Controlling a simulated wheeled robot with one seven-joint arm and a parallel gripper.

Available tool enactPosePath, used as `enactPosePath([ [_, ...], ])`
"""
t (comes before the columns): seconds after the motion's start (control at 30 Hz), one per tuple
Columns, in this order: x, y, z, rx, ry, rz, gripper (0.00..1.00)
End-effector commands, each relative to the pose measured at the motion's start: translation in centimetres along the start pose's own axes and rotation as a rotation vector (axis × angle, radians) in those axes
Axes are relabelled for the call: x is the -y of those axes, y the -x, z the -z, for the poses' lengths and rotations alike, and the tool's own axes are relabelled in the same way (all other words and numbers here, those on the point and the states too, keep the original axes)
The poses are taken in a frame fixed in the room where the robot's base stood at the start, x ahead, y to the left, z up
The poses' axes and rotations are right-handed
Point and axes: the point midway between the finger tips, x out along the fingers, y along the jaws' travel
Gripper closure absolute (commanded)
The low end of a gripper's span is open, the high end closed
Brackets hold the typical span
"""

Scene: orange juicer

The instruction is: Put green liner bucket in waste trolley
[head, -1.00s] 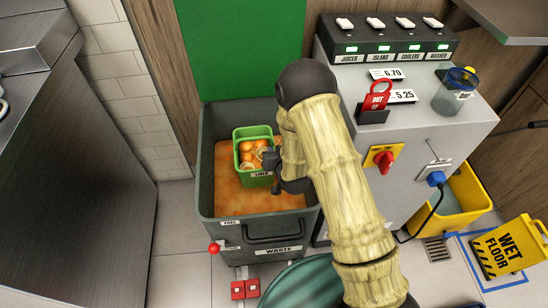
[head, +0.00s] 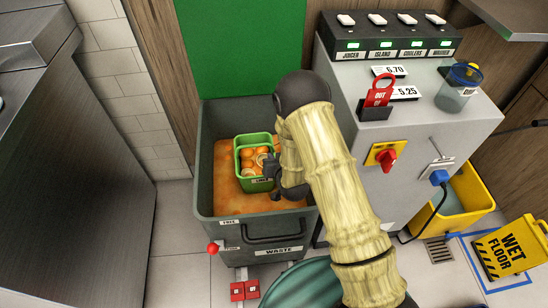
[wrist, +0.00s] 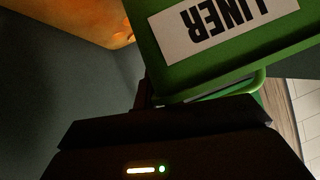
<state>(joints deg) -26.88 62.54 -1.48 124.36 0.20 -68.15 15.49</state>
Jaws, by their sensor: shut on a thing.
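The green liner bucket (head: 253,185) holds several orange halves or oranges and sits upright inside the opening of the grey waste trolley (head: 207,180), in the head view. Orange-brown contents fill the trolley around the bucket. Whether the bucket's base touches them I cannot tell.
A grey cabinet with switches (head: 395,100) stands right of the trolley. A steel counter (head: 70,170) is at the left. A yellow wet floor sign (head: 508,248) and yellow bin (head: 470,200) are at the right. A red knob (head: 212,248) is on the trolley's front left.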

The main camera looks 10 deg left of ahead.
Motion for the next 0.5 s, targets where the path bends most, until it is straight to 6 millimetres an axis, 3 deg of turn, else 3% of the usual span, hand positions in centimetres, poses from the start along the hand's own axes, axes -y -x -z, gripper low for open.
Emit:
enactPosePath([
  [0.03,-0.01,-0.1,-0.02,-0.004,-0.001,0.001,1.0],
  [0.1,-0.02,-0.05,-0.07,0.0,0.0,0.0,0.81],
  [0.17,-0.01,-0.04,-0.06,0.0,0.0,0.0,0.69],
  [0.5,0.05,0.06,0.13,0.0,0.0,0.0,0.69],
])
